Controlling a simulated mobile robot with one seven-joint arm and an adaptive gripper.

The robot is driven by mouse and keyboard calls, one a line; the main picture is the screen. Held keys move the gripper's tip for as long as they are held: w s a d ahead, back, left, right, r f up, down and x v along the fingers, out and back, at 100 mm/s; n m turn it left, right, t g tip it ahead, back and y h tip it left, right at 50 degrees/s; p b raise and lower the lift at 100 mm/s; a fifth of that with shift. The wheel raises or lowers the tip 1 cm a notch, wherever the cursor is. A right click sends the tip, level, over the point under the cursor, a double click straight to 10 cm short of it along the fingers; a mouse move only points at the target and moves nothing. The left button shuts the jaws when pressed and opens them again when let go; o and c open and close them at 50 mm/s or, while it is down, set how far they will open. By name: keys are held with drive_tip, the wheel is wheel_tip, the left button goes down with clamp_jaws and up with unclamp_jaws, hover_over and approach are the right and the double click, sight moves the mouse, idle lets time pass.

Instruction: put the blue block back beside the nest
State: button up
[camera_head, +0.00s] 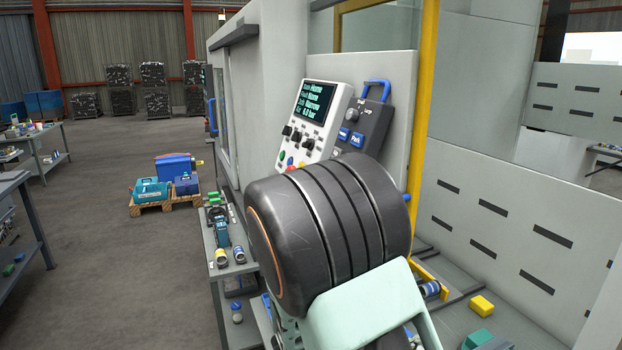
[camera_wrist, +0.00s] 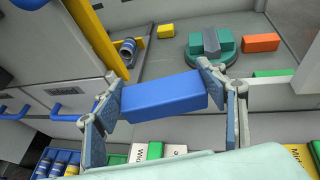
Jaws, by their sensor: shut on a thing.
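The blue block (camera_wrist: 165,95) is in my gripper (camera_wrist: 163,92) in the wrist view. The two fingers press on its opposite ends, and it is slightly tilted in the picture. A round dark green base with teal pieces around a grey upright part, seemingly the nest (camera_wrist: 224,44), is beyond the block, up and to the right. The block is apart from it in the picture; its height above the surface is hard to tell. In the head view my dark arm hides the gripper and block, and a teal piece (camera_head: 478,340) shows at the lower right.
A yellow block (camera_wrist: 165,31) and an orange block (camera_wrist: 261,42) lie on either side of the round base. A green block (camera_wrist: 270,73) lies nearer. A ribbed cylinder (camera_wrist: 128,50) is by the yellow post (camera_wrist: 92,35). Grey surface between yellow block and ribbed cylinder looks clear.

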drive_tip(key=a+f+p, duration=0.1)
drive_tip(key=a+f, duration=0.1)
drive_tip(key=a, duration=0.3)
drive_tip(key=s+d+r+m+g+b, duration=0.1)
drive_tip(key=d+b, duration=0.3)
drive_tip(key=d, duration=0.7)
drive_tip(key=s+d+r+m+g+h+b, duration=0.1)
drive_tip(key=s+d+r+b, duration=0.2)
drive_tip(key=d, duration=0.8)
drive_tip(key=shift+s+r+m+g+b, duration=0.3)
drive_tip(key=shift+s+r+g+b, duration=0.1)
drive_tip(key=shift+s+r, duration=0.25)
drive_tip(key=w+d+f, duration=0.2)
drive_tip(key=d+f, duration=0.1)
drive_tip(key=w+d+f, duration=0.2)
drive_tip(key=w+d, duration=0.1)
drive_tip(key=d, duration=0.1)
drive_tip(key=w+d+f+b, duration=0.1)
drive_tip(key=w+d+f, duration=0.1)
drive_tip(key=d+f, duration=0.1)
drive_tip(key=shift+w+d+f, duration=0.2)
drive_tip(key=shift+w+f, duration=0.15)
drive_tip(key=f, duration=0.2)
drive_tip(key=d+f, duration=0.1)
drive_tip(key=shift+w+f+b, duration=0.3)
drive_tip(key=shift+w+b, duration=0.05)
drive_tip(key=shift+a+f, duration=0.1)
drive_tip(key=shift+f, duration=0.05)
